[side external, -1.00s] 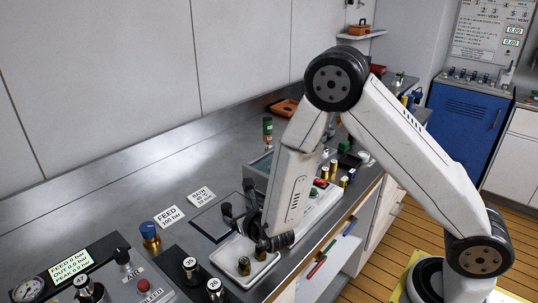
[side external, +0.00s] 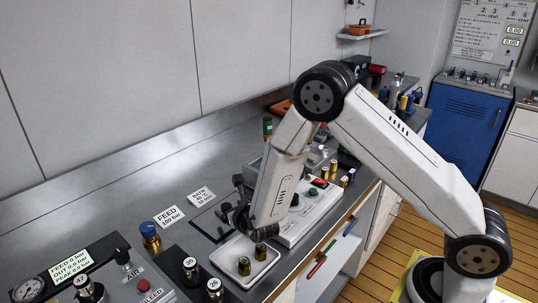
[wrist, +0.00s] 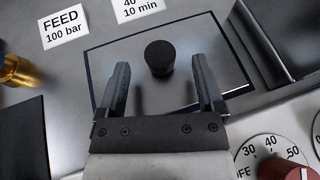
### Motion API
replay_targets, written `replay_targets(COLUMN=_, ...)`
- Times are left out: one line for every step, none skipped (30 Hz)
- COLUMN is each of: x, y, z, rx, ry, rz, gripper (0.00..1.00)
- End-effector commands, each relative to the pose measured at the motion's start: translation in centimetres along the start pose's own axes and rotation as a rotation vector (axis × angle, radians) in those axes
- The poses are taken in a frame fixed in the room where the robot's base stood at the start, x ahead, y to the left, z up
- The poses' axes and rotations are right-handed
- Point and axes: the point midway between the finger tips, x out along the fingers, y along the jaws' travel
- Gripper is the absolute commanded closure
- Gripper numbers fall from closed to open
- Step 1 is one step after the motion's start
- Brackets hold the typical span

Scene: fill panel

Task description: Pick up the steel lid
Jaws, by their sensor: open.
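The steel lid (wrist: 190,35) is a flat grey rectangular plate with a dark edge and a black round knob (wrist: 159,57) on top. In the side view the lid (side external: 207,222) lies flat on the bench, partly hidden by my arm. My gripper (wrist: 160,66) is open and empty. In the wrist view its two fingers stand to the left and right of the knob, with clear gaps on both sides. I cannot tell how high the fingertips are above the lid.
A white tray (side external: 228,271) with two dark, brass-banded cylinders sits close to my wrist. FEED (side external: 168,215) and BATH (side external: 201,196) labels lie behind the lid. A blue-topped brass fitting (side external: 150,236) stands at left. A dial (wrist: 268,155) is near in the wrist view.

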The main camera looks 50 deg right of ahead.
Motion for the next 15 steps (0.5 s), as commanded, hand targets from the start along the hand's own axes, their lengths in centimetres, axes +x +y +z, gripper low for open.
replay_targets(x=0.6, y=0.0, z=-0.1, rx=0.0, ry=0.001, rz=-0.001, gripper=0.14)
replay_targets(x=0.9, y=0.0, z=-0.1, rx=0.0, ry=0.001, rz=-0.001, gripper=0.14)
replay_targets(x=1.2, y=0.0, z=0.0, rx=-0.001, ry=0.0, rz=-0.001, gripper=0.14)
replay_targets(x=1.5, y=0.0, z=0.0, rx=-0.001, ry=0.0, rz=-0.001, gripper=0.14)
replay_targets(x=1.7, y=0.0, z=0.0, rx=-0.001, ry=0.0, rz=-0.001, gripper=0.14)
replay_targets(x=1.9, y=0.0, z=-0.1, rx=-0.002, ry=0.001, rz=0.0, gripper=0.14)
replay_targets(x=2.0, y=0.0, z=-0.1, rx=-0.002, ry=0.001, rz=0.0, gripper=0.14)
replay_targets(x=2.1, y=0.0, z=0.0, rx=-0.002, ry=0.001, rz=0.0, gripper=0.14)
replay_targets(x=2.2, y=0.0, z=0.0, rx=-0.002, ry=0.0, rz=0.0, gripper=0.14)
replay_targets(x=2.2, y=0.0, z=0.0, rx=-0.002, ry=0.0, rz=0.0, gripper=0.14)
replay_targets(x=2.2, y=0.0, z=0.0, rx=-0.002, ry=0.0, rz=0.0, gripper=0.14)
replay_targets(x=2.2, y=0.0, z=0.0, rx=-0.002, ry=0.0, rz=0.001, gripper=0.14)
replay_targets(x=2.2, y=0.0, z=0.0, rx=-0.002, ry=0.0, rz=0.001, gripper=0.14)
replay_targets(x=2.2, y=0.0, z=0.0, rx=-0.002, ry=0.0, rz=0.001, gripper=0.14)
replay_targets(x=2.2, y=0.0, z=0.0, rx=-0.001, ry=0.0, rz=0.0, gripper=0.14)
